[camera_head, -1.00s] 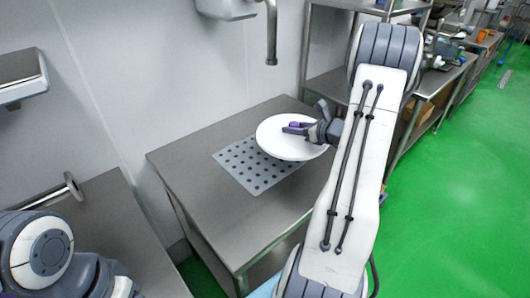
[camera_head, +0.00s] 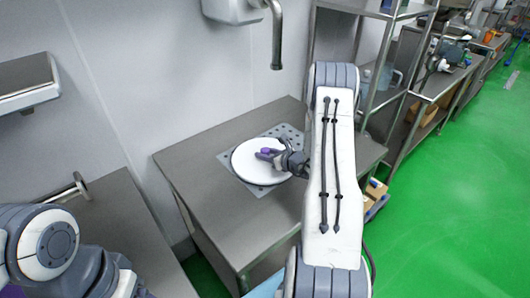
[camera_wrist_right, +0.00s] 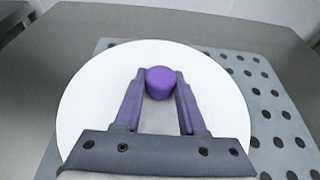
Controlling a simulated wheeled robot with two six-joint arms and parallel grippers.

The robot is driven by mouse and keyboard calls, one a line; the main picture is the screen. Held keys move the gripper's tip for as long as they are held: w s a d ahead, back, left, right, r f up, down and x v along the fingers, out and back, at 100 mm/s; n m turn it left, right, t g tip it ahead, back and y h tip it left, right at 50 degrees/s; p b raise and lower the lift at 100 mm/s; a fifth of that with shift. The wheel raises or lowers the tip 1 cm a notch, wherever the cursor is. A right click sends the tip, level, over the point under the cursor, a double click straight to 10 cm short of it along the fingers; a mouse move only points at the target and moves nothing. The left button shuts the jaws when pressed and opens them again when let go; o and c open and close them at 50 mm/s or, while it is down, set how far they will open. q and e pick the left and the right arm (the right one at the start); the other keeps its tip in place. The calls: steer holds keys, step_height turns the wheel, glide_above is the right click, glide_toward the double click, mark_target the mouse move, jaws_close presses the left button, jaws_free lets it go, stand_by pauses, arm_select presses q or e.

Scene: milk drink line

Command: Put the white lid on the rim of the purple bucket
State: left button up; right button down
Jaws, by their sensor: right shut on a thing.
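The white lid (camera_head: 250,171) is a round disc with a purple knob (camera_wrist_right: 160,82) at its middle. My right gripper (camera_head: 268,154) is shut on the knob; in the right wrist view its two purple fingers (camera_wrist_right: 157,98) lie on either side of it. The lid is over the perforated grey mat on the steel table; I cannot tell whether it touches the mat. My left arm (camera_head: 60,250) shows at the lower left, but its gripper fingers are not seen. No purple bucket shows clearly; only a sliver of purple is at the lower left corner.
The perforated mat (camera_head: 284,131) lies on the steel table (camera_head: 215,215), which is otherwise clear. A second steel counter (camera_head: 130,225) is at the left. A steel shelf rack (camera_head: 400,90) stands at the right, and a steel spout (camera_head: 276,45) hangs above the back wall side.

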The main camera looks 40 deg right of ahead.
steer(key=shift+f, duration=0.1)
steer(key=shift+c, duration=2.4)
jaws_free()
steer(key=shift+s+d+r, duration=0.1)
steer(key=shift+s+r, duration=0.1)
steer(key=shift+s, duration=0.1)
step_height(320, 180, up, 4)
steer(key=b, duration=0.2)
glide_above(287, 175)
steer(key=shift+r, duration=0.2)
